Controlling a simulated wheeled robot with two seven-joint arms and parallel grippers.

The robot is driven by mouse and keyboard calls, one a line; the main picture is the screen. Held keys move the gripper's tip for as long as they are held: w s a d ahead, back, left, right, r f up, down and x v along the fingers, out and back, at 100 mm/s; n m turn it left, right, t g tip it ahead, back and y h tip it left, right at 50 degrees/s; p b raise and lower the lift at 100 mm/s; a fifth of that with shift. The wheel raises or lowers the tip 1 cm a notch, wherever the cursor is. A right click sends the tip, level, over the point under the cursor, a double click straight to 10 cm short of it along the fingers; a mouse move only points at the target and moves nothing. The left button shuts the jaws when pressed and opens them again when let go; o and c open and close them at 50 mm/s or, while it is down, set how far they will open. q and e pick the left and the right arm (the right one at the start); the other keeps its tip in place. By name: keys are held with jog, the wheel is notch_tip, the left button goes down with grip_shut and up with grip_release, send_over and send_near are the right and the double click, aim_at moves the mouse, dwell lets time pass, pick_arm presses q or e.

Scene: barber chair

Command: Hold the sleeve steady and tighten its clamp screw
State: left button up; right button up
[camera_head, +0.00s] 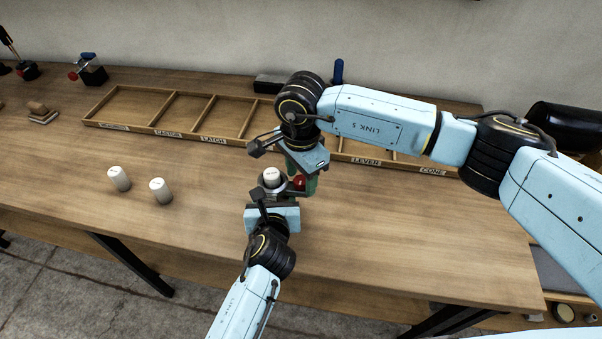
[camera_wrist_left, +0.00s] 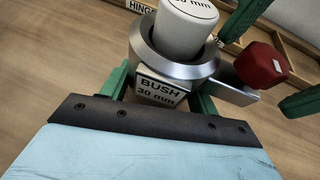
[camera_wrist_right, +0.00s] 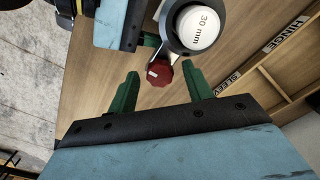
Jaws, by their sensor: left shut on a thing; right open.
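The sleeve (camera_wrist_left: 185,62) is a grey metal ring on a block labelled BUSH 30 mm, with a red clamp screw knob (camera_wrist_left: 262,66) on its side. A white 30 mm plug (camera_wrist_left: 188,25) stands in its bore. In the head view the plug (camera_head: 272,177) and red knob (camera_head: 299,183) show between my grippers. My left gripper (camera_wrist_left: 163,92) is shut on the sleeve's block. My right gripper (camera_wrist_right: 160,88) is open, its green fingers on either side of the red knob (camera_wrist_right: 159,72) in the right wrist view, with gaps visible. Whether the fingertips reach level with the knob is unclear.
A divided wooden tray (camera_head: 190,138) with labelled compartments lies behind, partly hidden by my right arm. A dark clamp with a blue handle (camera_head: 90,72) sits at back left. The bench front is clear.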

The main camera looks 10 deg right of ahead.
jog(key=c, duration=1)
jog(key=m, duration=0.4)
jog(key=shift+m, duration=0.3)
jog(key=m, duration=0.4)
jog(key=shift+m, duration=0.3)
jog(key=m, duration=0.4)
jog(key=shift+m, duration=2.4)
